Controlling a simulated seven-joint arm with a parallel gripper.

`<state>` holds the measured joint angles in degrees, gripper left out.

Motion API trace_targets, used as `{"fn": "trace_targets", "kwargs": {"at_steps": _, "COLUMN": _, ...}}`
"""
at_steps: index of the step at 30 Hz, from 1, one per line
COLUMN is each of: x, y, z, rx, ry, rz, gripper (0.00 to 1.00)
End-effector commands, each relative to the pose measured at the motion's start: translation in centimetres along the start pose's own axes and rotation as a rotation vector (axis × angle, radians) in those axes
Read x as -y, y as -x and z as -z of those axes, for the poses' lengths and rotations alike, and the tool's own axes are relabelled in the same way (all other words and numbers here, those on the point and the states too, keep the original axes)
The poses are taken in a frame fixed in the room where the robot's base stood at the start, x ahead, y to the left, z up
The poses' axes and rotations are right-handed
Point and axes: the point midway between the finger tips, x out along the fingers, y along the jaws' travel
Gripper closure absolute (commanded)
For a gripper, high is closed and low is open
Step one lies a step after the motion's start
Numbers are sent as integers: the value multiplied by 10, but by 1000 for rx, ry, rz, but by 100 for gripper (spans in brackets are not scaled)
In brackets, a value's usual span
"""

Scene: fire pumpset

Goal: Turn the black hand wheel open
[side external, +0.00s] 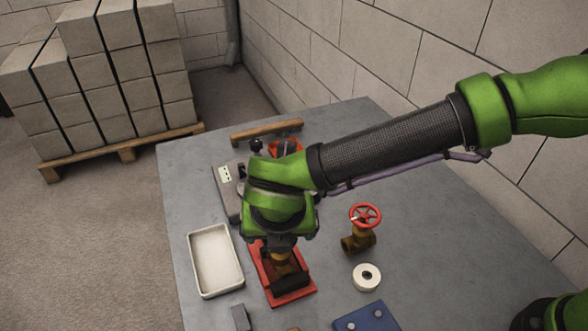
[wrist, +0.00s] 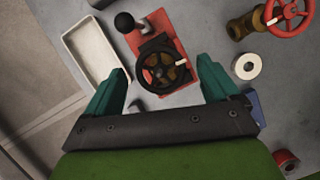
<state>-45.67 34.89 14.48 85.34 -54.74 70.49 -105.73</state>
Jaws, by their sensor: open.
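The black hand wheel (wrist: 148,84) shows in the wrist view, with brass parts behind its spokes and a pale mark near its right side. It sits over a red base (wrist: 170,33), which also shows in the side view (side external: 304,290). My gripper (wrist: 163,78) is open, its two green fingers apart to the left and right of the wheel and not visibly touching it. In the side view my gripper hangs above the red base and hides part of the brass fitting. Its fingertips cannot be made out there.
A white tray (side external: 195,265) lies left of the red base. A brass valve with a red wheel (side external: 365,216) and a white tape roll (side external: 367,277) stand to the right. A blue block (side external: 366,318) is at the front. A black ball knob (wrist: 124,22) stands near the tray.

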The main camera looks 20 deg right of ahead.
Motion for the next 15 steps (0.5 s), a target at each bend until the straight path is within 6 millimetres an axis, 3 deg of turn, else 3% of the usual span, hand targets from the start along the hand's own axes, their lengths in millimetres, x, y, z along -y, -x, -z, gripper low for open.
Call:
{"fn": "trace_targets", "kwargs": {"at_steps": 5, "x": -1, "y": 23, "z": 0, "rx": 2, "ry": -1, "rz": -6, "gripper": 12}}
{"fn": "trace_targets", "kwargs": {"at_steps": 15, "x": -1, "y": 106, "z": 0, "rx": 1, "ry": 0, "rz": -7, "gripper": 12}}
